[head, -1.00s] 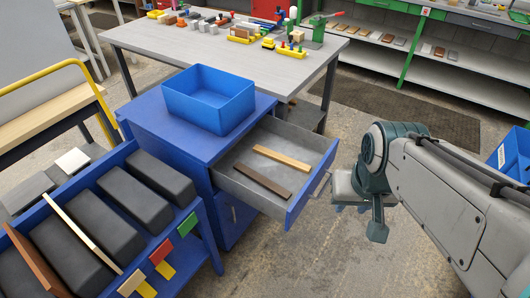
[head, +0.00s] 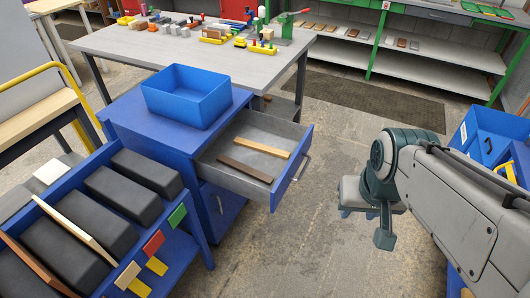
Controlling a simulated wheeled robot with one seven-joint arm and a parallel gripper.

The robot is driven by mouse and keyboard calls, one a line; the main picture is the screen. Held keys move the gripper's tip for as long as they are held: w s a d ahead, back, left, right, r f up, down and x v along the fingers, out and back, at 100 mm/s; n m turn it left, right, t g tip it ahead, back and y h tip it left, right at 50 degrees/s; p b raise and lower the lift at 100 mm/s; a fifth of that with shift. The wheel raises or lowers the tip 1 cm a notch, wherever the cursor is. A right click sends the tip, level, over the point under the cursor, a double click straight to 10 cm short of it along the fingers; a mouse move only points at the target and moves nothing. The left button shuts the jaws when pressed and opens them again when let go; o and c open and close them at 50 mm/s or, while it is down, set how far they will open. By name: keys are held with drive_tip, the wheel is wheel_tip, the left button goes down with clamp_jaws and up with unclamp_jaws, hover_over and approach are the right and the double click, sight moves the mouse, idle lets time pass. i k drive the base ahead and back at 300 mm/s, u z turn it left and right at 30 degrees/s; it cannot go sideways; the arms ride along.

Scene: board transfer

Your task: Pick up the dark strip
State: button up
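The dark strip (head: 245,168) is a thin dark brown bar lying flat in the open grey drawer (head: 276,134) of the blue cabinet. A lighter wooden strip (head: 262,148) lies in the same drawer, behind it and apart from it. My gripper (head: 362,211) hangs over the floor to the right of the drawer, clear of both strips. Its fingers are small and partly hidden by the wrist, so I cannot tell how far apart they are.
A blue bin (head: 187,96) stands on the cabinet top. A blue rack (head: 196,238) with dark blocks is at the lower left. A grey workbench (head: 150,45) with small parts stands behind. Blue crates (head: 482,140) are at the right. Floor between drawer and arm is clear.

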sight(259, 177)
drive_tip(key=z, duration=0.4)
drive_tip(key=k, duration=0.95)
drive_tip(key=z, duration=0.45)
drive_tip(key=i, duration=1.35)
drive_tip(key=u, duration=1)
drive_tip(key=i, duration=0.95)
drive_tip(key=u, duration=1.35)
drive_tip(key=i, duration=0.25)
drive_tip(key=u, duration=0.2)
